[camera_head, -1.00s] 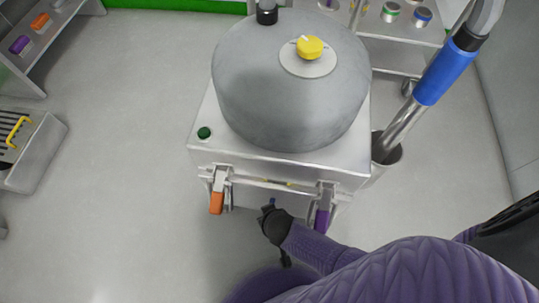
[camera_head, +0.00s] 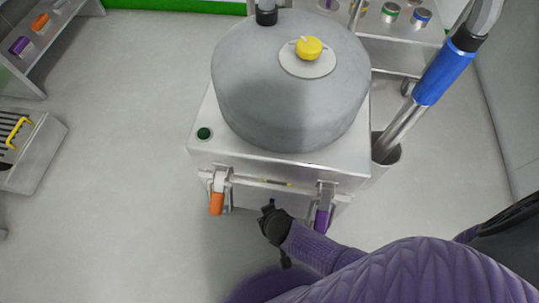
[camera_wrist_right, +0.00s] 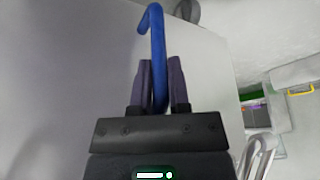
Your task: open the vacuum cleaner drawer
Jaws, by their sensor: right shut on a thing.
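The vacuum cleaner stands in front of me in the head view, with a grey drum (camera_head: 285,105) on a white box-like base (camera_head: 335,158). Below the base's front edge hang an orange latch (camera_head: 216,203) on the left and a purple latch (camera_head: 322,218) on the right. My right gripper (camera_head: 268,207) is low at the front, between the latches. In the wrist view, my right gripper (camera_wrist_right: 160,70) is shut on a blue hooked handle (camera_wrist_right: 157,45) beside a pale grey panel (camera_wrist_right: 200,90). The drawer front is mostly hidden below the base in the head view. My left gripper is out of view.
A blue-gripped hose wand (camera_head: 440,78) stands in a metal holder (camera_head: 390,153) right of the cleaner. Shelves with coloured items stand at the back right and the upper left (camera_head: 55,30). A metal box with a yellow handle (camera_head: 14,128) is far left. The floor left is clear.

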